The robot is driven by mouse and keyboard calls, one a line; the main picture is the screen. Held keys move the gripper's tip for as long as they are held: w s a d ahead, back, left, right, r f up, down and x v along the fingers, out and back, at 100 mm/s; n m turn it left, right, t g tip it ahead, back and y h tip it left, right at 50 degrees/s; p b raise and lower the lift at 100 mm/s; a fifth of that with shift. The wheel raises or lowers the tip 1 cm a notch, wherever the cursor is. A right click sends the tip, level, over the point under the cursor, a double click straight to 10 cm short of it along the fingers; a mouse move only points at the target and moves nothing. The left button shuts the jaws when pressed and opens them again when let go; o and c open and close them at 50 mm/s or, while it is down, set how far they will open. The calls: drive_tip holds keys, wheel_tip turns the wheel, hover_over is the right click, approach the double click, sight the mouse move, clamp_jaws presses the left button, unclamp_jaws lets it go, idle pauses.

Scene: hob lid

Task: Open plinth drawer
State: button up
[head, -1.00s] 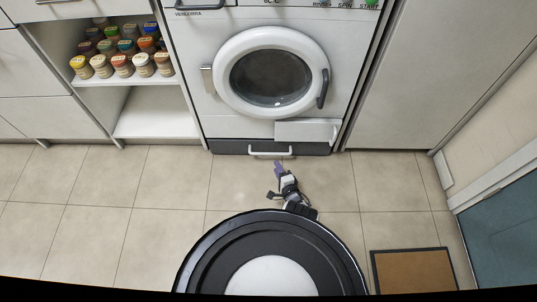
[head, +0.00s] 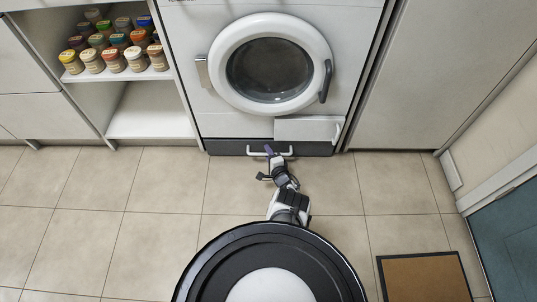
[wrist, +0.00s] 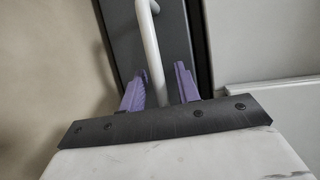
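The plinth drawer (head: 226,147) is the dark grey strip below the white washing machine, and it looks shut. Its white bar handle (head: 284,152) runs across its front. In the wrist view the handle (wrist: 149,45) passes down between the two purple fingers of my gripper (wrist: 160,88). The fingers are apart, with a gap visible on each side of the bar. My gripper (head: 270,151) is at the handle in the head view. Whether a finger touches the bar is not clear.
The washing machine (head: 222,120) has a round door and a small white flap (head: 303,129) low on the right. An open shelf with several spice jars (head: 114,61) is at left. A brown mat (head: 424,278) lies at lower right.

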clamp_jaws()
drive_tip(key=s+p, duration=0.3)
drive_tip(key=s, duration=0.1)
drive_tip(key=shift+s+r, duration=0.15)
drive_tip(key=shift+s, duration=0.35)
drive_tip(key=shift+o, duration=0.5)
unclamp_jaws()
